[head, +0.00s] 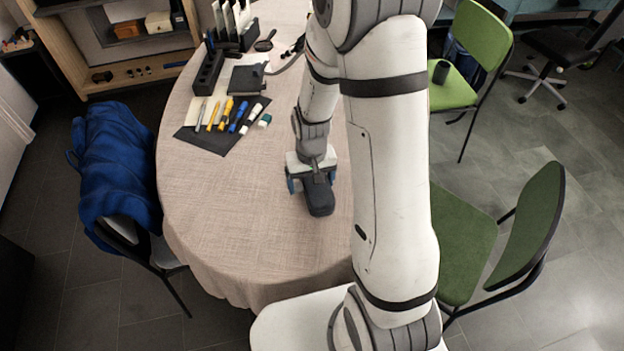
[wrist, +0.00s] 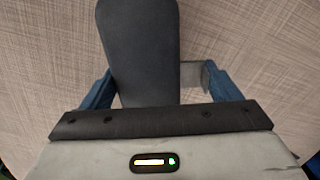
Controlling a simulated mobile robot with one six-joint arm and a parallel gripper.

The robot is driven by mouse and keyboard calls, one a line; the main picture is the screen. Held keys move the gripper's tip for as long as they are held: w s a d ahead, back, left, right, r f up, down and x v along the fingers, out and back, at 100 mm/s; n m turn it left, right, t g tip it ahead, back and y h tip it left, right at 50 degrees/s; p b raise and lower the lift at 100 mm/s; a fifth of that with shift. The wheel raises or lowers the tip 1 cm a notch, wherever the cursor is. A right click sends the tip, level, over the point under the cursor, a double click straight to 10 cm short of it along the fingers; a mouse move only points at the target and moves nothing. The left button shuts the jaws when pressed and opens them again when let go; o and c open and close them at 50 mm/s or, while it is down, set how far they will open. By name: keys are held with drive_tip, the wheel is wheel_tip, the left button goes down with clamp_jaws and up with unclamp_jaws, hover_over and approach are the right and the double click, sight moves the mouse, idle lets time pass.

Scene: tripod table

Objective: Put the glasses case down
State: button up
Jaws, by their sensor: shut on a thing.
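The dark grey glasses case (head: 319,196) is at my gripper (head: 309,183) over the cloth-covered table (head: 235,215). In the wrist view the case (wrist: 142,50) runs up from between the two blue fingers of my gripper (wrist: 157,88). My gripper is shut on the case. The case's near end is hidden by the gripper body. I cannot tell whether the case touches the cloth or is slightly above it.
A dark mat (head: 208,139) with pens and markers lies toward the back left of the table. A black organizer (head: 208,72) and a dark notebook (head: 246,78) stand behind it. The cloth in front and left of my gripper is clear. A blue-draped chair (head: 125,160) is at left, green chairs at right.

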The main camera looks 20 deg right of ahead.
drive_tip(key=shift+f+b, duration=0.55)
drive_tip(key=o, duration=1.1)
wheel_tip(320, 180, up, 8)
drive_tip(key=shift+f, duration=0.1)
drive_tip(key=shift+r, duration=0.3)
drive_tip(key=s+r+t, duration=0.1)
drive_tip(key=s+r, duration=0.3)
drive_tip(key=r, duration=0.1)
drive_tip(key=s+d+r, duration=0.1)
drive_tip(key=s+r, duration=0.4)
drive_tip(key=s+r+t+p, duration=0.1)
drive_tip(key=s+r, duration=0.3)
drive_tip(key=s, duration=0.1)
drive_tip(key=shift+d+r+t, duration=0.3)
drive_tip(key=shift+r, duration=0.1)
